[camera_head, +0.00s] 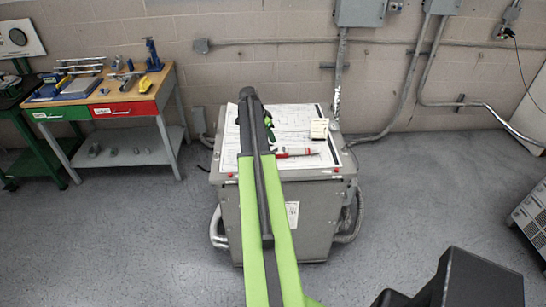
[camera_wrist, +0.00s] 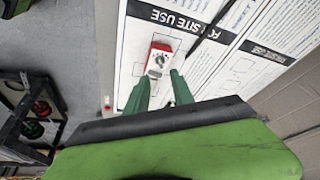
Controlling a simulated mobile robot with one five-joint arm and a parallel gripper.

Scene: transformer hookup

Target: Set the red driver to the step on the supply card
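The red driver (camera_head: 298,152) lies on the printed sheets on top of the grey cabinet, just right of my arm. In the wrist view a red and white piece with a dial-like mark (camera_wrist: 157,60), seemingly the driver, lies just beyond my fingertips. My gripper (camera_wrist: 159,82) is open, its two green fingers apart with nothing clearly between them. In the head view the gripper (camera_head: 271,130) is partly hidden by my arm. A small pale card (camera_head: 319,128) stands behind the driver, seemingly the supply card. Its writing is too small to read.
The grey cabinet (camera_head: 320,215) has conduits at its sides. A workbench (camera_head: 120,105) with tools and red and green drawers stands at the left. A thin dark line (camera_wrist: 210,28) crosses the sheets in the wrist view. Grey floor is clear around the cabinet.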

